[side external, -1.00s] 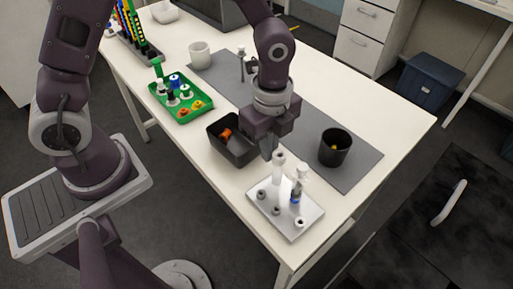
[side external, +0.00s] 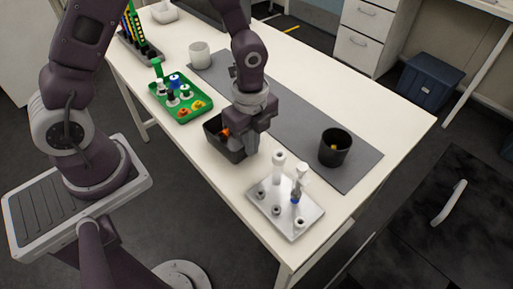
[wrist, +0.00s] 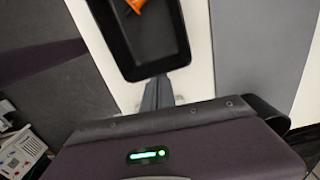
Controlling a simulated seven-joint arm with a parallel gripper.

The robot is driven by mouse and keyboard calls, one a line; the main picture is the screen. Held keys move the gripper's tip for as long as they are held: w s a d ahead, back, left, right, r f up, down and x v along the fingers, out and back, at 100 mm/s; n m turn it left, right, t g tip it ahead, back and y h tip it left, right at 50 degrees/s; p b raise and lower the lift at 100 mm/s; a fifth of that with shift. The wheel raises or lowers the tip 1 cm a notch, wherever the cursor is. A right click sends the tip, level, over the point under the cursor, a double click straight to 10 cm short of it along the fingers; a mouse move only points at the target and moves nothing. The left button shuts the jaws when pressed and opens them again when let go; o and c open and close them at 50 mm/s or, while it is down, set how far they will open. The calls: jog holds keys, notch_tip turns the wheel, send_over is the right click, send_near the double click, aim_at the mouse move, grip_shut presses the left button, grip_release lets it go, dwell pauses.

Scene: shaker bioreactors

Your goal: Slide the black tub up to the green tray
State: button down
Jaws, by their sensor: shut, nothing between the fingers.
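The black tub (side external: 219,147) stands on the white table with an orange item inside, partly hidden by my gripper in the side view. The green tray (side external: 180,112), holding several small parts, lies just beyond it, up and to the left, with a narrow gap of table between. My gripper (side external: 250,151) is shut and empty, low at the tub's near right end. In the wrist view the shut fingers (wrist: 157,93) are right at the end wall of the tub (wrist: 158,66). They look to be touching it from outside.
A metal plate with white and blue fittings (side external: 284,208) stands at the near end of the table. A dark round cup (side external: 334,147) stands on the grey mat (side external: 300,135).

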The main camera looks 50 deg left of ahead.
send_over(236, 144)
jog(key=shift+a, duration=0.1)
dwell(0.3)
jog(key=d, duration=0.3)
jog(key=shift+s, duration=0.1)
jog(key=shift+d+r, duration=0.6)
jog(key=shift+r, duration=0.25)
notch_tip(236, 144, up, 8)
jog(key=s+a+r+n+t, duration=0.2)
jog(key=s+r+n+t, duration=0.3)
jog(key=s+r+n, duration=0.9)
jog(key=s+n, duration=0.1)
jog(key=n, duration=0.3)
jog(key=shift+s+r+t, duration=0.2)
jog(key=shift+r+t, duration=0.05)
jog(key=shift+t, duration=0.05)
